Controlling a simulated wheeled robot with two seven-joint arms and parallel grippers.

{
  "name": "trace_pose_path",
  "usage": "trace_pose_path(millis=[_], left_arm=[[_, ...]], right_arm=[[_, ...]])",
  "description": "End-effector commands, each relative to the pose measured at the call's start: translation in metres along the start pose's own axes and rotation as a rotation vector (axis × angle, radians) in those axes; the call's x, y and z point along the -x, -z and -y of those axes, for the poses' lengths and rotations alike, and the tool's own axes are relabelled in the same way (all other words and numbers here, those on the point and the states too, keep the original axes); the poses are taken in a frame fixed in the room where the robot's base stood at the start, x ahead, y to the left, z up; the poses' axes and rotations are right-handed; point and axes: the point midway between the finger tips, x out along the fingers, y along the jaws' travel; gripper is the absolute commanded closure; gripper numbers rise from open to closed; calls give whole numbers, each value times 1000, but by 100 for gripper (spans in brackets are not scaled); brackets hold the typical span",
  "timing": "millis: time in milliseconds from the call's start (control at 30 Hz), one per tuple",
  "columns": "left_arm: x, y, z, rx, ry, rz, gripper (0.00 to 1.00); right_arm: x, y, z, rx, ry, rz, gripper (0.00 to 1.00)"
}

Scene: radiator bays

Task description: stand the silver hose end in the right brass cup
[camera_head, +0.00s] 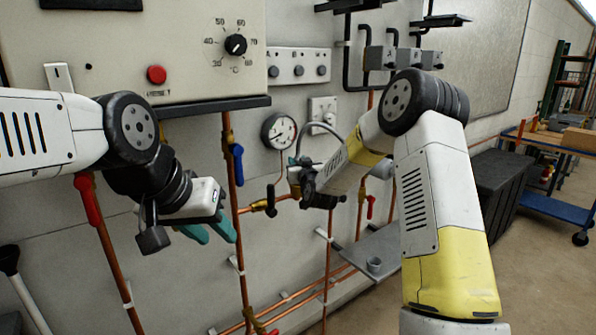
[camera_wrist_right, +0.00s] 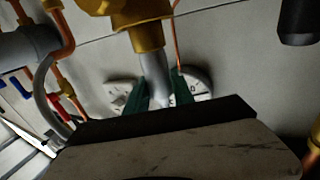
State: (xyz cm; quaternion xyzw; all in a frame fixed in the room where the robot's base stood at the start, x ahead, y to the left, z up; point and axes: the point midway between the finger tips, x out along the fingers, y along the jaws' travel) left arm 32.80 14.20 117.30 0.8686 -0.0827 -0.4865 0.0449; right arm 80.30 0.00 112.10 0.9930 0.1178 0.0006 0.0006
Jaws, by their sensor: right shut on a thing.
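My right gripper (camera_head: 300,182) is beside the wall pipes, just below the round gauge; its fingertips are hard to make out in the head view. In the right wrist view its two green fingers (camera_wrist_right: 160,92) are shut on the silver hose end (camera_wrist_right: 154,72). A brass part (camera_wrist_right: 138,36) lies directly beyond the silver piece; I cannot tell whether it is a cup or a fitting, or whether they touch. A grey hose (camera_head: 325,134) arches over beside my right gripper. My left gripper (camera_head: 210,231) is open and empty, with teal fingers apart. I cannot identify the right brass cup.
Copper pipes (camera_head: 234,180), a blue-handled valve (camera_head: 237,163) and a gauge (camera_head: 279,131) crowd the wall. A dark crate (camera_head: 497,185) and a blue trolley (camera_head: 556,207) stand right.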

Motion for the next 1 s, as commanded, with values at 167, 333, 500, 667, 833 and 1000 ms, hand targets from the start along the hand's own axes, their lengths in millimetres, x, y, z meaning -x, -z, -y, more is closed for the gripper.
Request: trace_pose_path(millis=[167, 333, 500, 667, 833, 1000], left_arm=[[0, 0, 0, 0, 0, 0, 64], [0, 0, 0, 0, 0, 0, 64], [0, 0, 0, 0, 0, 0, 64], [0, 0, 0, 0, 0, 0, 64], [0, 0, 0, 0, 0, 0, 64], [0, 0, 0, 0, 0, 0, 64]], right_arm=[[0, -26, 0, -1, -1, 3, 100], [1, -27, 0, 0, 0, -1, 100], [1, -29, 0, 0, 0, 0, 100], [1, -34, 0, 0, 0, 1, 100], [1, -34, 0, 0, 0, 1, 49], [1, -34, 0, 0, 0, 1, 49]])
